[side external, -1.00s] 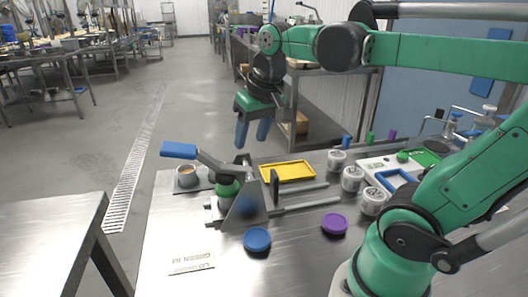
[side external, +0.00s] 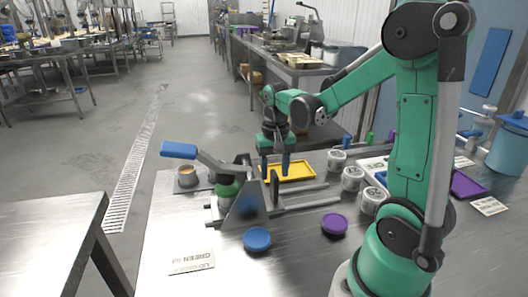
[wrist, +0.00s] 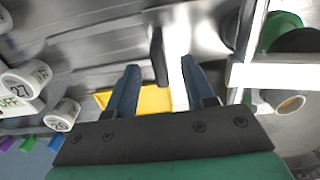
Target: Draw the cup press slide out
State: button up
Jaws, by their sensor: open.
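The cup press (side external: 240,212) is a grey metal frame with a blue-ended lever (side external: 178,150) and a green part inside; it also shows at the right of the wrist view (wrist: 240,75). Two metal rails (side external: 305,204) run right from it. A dark upright post (side external: 274,188), which looks like the slide's handle, stands at their press end. My gripper (side external: 275,174) is open, pointing down just above and behind the post. In the wrist view, the post (wrist: 158,58) shows between the two blue fingers (wrist: 160,66), with gaps on both sides. I cannot tell whether they touch it.
A yellow tray (side external: 310,176) lies behind the rails. Several white labelled jars (side external: 352,179) stand to the right. A cup with tan contents (side external: 187,177) sits left of the press. Blue (side external: 257,239) and purple (side external: 334,224) lids lie in front. The front left tabletop is mostly clear.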

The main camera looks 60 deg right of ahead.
jog(key=shift+f, duration=1.75)
grip_shut()
